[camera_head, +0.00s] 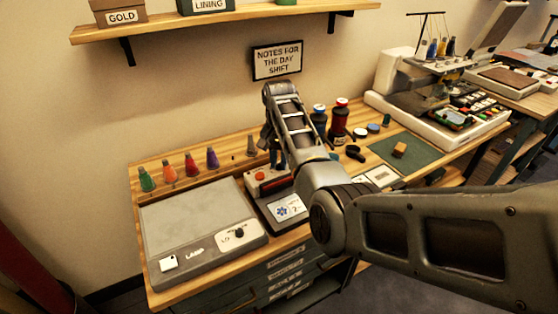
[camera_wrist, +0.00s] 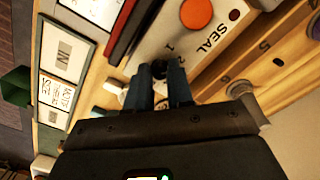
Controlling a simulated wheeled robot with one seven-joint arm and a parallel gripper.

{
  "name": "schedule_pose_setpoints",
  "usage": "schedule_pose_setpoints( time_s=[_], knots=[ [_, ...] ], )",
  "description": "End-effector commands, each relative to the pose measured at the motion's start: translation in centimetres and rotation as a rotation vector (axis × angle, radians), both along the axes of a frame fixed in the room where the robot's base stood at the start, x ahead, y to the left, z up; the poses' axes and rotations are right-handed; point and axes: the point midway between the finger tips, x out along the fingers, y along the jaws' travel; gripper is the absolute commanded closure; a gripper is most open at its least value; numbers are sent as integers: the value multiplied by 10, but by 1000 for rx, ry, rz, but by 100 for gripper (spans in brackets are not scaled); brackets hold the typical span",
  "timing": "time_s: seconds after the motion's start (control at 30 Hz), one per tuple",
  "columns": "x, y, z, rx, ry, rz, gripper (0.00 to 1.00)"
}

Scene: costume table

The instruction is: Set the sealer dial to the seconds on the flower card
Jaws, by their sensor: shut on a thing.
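The sealer (camera_head: 262,186) stands at the middle of the table with a round orange button on top. In the wrist view its white top (camera_wrist: 180,42) shows the word SEAL, the orange button (camera_wrist: 196,13) and small numbers beside the dial. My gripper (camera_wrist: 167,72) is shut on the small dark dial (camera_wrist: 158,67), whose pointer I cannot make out. In the head view my gripper (camera_head: 275,160) is at the sealer's back, partly behind my arm. The flower card (camera_head: 289,207) lies at the sealer's front with a blue flower; its small figure is too small to read surely.
A grey lamp panel (camera_head: 190,232) with its own knob (camera_head: 238,232) is left of the sealer. Several coloured thread cones (camera_head: 190,165) stand behind it. Dark and red bottles (camera_head: 339,118) and a green mat (camera_head: 405,150) are to the right. A shelf (camera_head: 220,18) hangs above.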

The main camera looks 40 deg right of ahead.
Motion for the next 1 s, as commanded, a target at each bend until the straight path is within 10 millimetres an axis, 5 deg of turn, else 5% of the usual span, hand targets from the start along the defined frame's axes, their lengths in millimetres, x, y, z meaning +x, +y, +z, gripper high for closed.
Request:
schedule_pose_setpoints(
  time_s=[0.07, 0.1, 0.33, 0.67, 1.0],
  knots=[
    [0, 0, 0, 0, 0, 1, 100],
    [0, 0, 0, 0, 0, 1, 77],
    [0, 0, 0, 0, 0, 1, 55],
    [1, 0, 4, -1, -2, 1, 53],
    [1, 0, 54, -2, -3, 1, 53]
  ],
)
